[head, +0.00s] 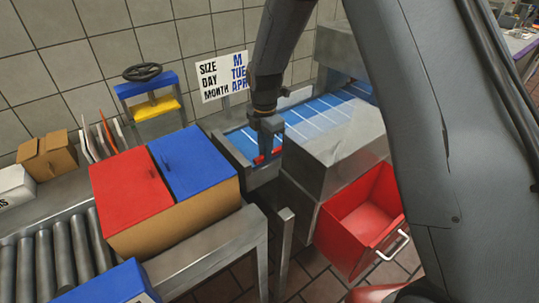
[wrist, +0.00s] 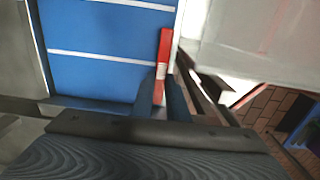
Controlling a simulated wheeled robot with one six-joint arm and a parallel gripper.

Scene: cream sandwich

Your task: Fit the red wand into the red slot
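The red wand (wrist: 163,55) lies along the right edge of the blue belt in the wrist view, with a pale band near its near end. In the head view a short red part of it (head: 262,158) shows at the belt's near end. My gripper (head: 268,150) points down there. In the wrist view the fingers (wrist: 163,95) stand close against both sides of the wand's near end, with no clear gap. The red lid (head: 125,190) of the cardboard box, left of my gripper, has a small dark slot (head: 153,170).
The blue lid (head: 195,165) sits beside the red lid. The blue belt (head: 310,118) runs back under a metal housing. A red bin (head: 360,215) stands below at the right. A sign (head: 222,76) and a blue-yellow press (head: 150,97) stand behind. Rollers (head: 60,255) are at the front left.

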